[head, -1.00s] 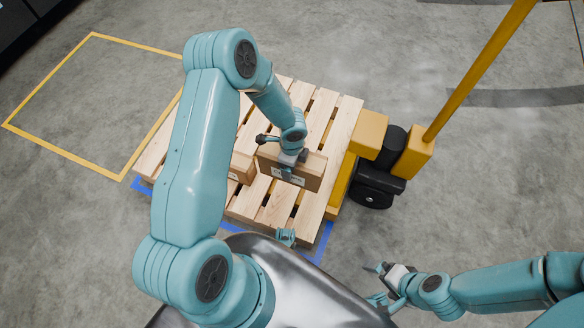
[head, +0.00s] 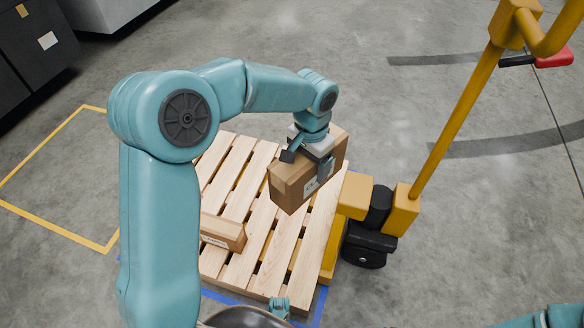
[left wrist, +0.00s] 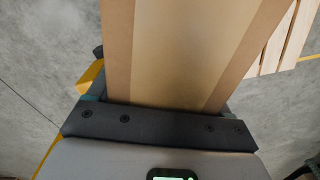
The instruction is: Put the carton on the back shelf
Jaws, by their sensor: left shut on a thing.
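The brown carton (head: 292,187), with a white label, is held above the right part of the wooden pallet (head: 232,165), slightly tilted in the head view. My left gripper (head: 309,158) is shut on it from above. In the left wrist view the carton (left wrist: 180,50) fills the middle between the jaws of my left gripper (left wrist: 155,125). A second, flatter carton (head: 223,231) lies on the pallet at the front left. My right gripper is out of view; only a bit of that arm shows at the bottom right. No back shelf can be made out.
A yellow pallet jack (head: 402,212) with a tall handle stands against the pallet's right side. Dark cabinets (head: 35,45) stand at the top left. A yellow-taped floor rectangle (head: 52,230) at the left is empty. Grey floor beyond the pallet is clear.

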